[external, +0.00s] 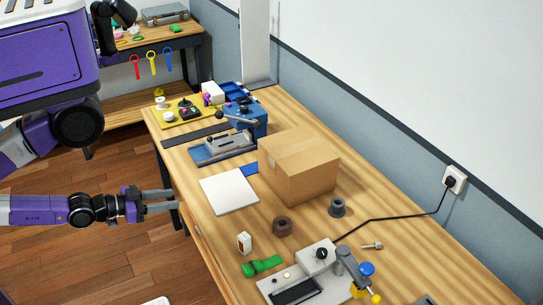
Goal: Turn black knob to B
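A round black knob (321,253) sits on top of a small white box on the grey base plate (272,291) at the front of the bench. Its pointer and any letter B are too small to make out. My gripper (175,201) is at the left, beside the bench's left edge, pointing right. Its two grey fingers are apart with nothing between them. It is well to the left of the knob and not touching anything.
A cardboard box (299,168) stands mid-bench, with a white panel (229,191) to its left. A green object (262,266), a brown ring (283,227) and a blue-topped lever (366,269) are near the knob. A black cable (400,216) runs to the wall socket.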

